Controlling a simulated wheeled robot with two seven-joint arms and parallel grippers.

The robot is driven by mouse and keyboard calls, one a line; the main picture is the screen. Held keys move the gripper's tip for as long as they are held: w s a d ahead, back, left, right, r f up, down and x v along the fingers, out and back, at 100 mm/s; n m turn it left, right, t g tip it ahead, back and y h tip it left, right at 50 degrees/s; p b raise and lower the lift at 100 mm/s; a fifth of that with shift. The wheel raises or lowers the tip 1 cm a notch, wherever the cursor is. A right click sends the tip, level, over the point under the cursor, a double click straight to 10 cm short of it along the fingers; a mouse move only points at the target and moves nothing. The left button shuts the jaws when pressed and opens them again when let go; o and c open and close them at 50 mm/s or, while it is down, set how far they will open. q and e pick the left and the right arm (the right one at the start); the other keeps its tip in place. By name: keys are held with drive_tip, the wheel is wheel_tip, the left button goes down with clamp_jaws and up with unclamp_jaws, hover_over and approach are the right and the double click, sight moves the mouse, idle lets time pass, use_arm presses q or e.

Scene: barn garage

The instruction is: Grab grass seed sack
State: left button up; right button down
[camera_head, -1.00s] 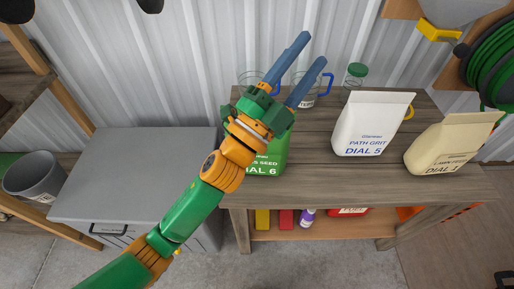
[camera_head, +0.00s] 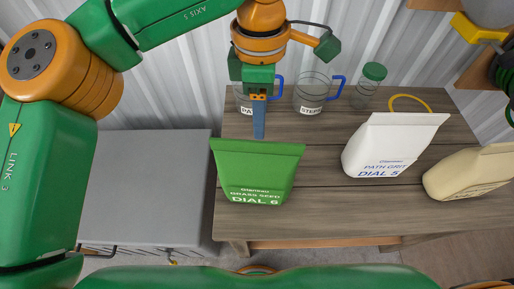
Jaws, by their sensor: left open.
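The grass seed sack (camera_head: 256,176) is green, with white print reading GRASS SEED and DIAL 6. It stands upright near the left end of the wooden bench (camera_head: 330,215). My left gripper (camera_head: 259,125) points down just above and behind the sack's top edge. Its blue fingers overlap each other in this view, and their tips end close to the sack's top. I cannot tell whether they touch it. The left gripper is open and empty. My right gripper is not in view.
Right of the green sack stand a white path grit sack (camera_head: 385,150) and a beige sack (camera_head: 468,174). Behind are two clear jugs with blue handles (camera_head: 313,93), a green-lidded jar (camera_head: 369,84) and a yellow loop (camera_head: 410,101). A grey cabinet (camera_head: 145,185) adjoins the left.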

sight(257, 142)
use_arm(q)
drive_tip(key=s+f, duration=0.1)
drive_tip(key=f+p, duration=0.1)
drive_tip(key=s+f, duration=0.1)
drive_tip(key=f, duration=0.1)
drive_tip(key=shift+s+a+f+p, duration=0.1)
drive_tip(key=shift+s+a+p, duration=0.2)
drive_tip(key=shift+a+p, duration=0.05)
drive_tip(key=shift+w+f, duration=0.15)
drive_tip(key=shift+f, duration=0.4)
drive_tip(key=shift+w+f, duration=0.15)
drive_tip(key=shift+f, duration=0.35)
drive_tip(key=shift+w+f, duration=0.1)
drive_tip(key=shift+w, duration=0.15)
drive_tip(key=shift+s, duration=0.25)
clamp_jaws()
drive_tip(key=shift+w, duration=0.1)
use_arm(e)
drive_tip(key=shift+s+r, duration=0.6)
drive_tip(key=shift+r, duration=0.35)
